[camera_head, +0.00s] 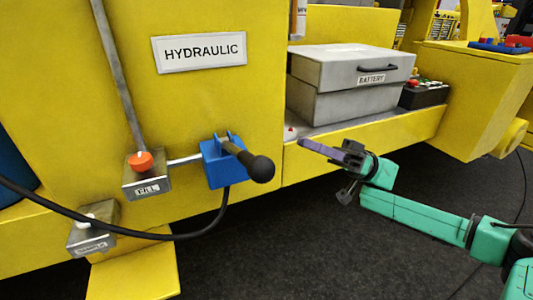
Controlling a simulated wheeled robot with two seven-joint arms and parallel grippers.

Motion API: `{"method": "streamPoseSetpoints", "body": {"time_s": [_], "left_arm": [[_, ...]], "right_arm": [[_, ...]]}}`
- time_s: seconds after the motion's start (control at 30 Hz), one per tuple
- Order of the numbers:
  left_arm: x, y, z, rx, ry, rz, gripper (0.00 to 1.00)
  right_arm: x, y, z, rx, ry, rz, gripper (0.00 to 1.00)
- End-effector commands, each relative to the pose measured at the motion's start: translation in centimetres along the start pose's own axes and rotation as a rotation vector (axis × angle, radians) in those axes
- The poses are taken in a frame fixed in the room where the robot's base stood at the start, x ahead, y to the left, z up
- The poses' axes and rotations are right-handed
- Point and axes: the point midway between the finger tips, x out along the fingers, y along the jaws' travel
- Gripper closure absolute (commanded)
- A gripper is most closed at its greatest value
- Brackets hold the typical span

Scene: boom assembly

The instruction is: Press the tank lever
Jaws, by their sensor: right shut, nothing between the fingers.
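The tank lever (248,163) has a black ball knob and a short brown-grey stem. It comes out of a blue block (216,165) on the front of the yellow hydraulic tank (205,105), pointing right and slightly down. My right gripper (312,146) is shut and empty. It is to the right of the lever knob and a little higher in the picture, apart from it, in front of the yellow ledge. My left gripper is not in view.
A fill box (147,184) with an orange knob sits left of the lever, and another small box (92,235) is below it. A black hose (140,231) loops under the lever. A grey battery box (345,75) stands on the ledge behind my right gripper.

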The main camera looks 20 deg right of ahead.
Motion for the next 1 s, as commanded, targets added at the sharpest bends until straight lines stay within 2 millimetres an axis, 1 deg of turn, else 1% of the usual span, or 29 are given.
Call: {"method": "streamPoseSetpoints", "body": {"time_s": [0.2,0.27,0.33,0.47,0.77,0.8,0.9,1.0], "left_arm": [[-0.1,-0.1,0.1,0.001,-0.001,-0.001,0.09],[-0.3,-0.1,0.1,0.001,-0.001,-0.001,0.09],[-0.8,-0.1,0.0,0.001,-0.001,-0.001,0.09],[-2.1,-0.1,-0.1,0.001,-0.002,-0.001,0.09],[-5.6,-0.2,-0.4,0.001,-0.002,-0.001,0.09],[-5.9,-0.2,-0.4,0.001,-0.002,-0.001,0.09],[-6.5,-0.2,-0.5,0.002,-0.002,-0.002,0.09],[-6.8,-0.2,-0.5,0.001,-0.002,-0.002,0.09]], "right_arm": [[0.1,0.1,-0.1,-0.003,0.001,0.003,1.00],[0.3,0.1,-0.1,-0.003,0.001,0.003,1.00],[1.1,0.0,-0.3,-0.004,0.001,0.002,1.00],[3.5,-0.1,-0.5,-0.005,0.002,0.000,1.00],[10.2,-0.1,-0.6,-0.005,0.003,0.001,1.00],[10.4,0.0,0.0,0.000,0.001,0.005,1.00],[9.4,0.1,1.9,0.001,0.000,0.008,1.00],[9.0,0.2,3.1,-0.003,0.000,0.007,1.00]]}}
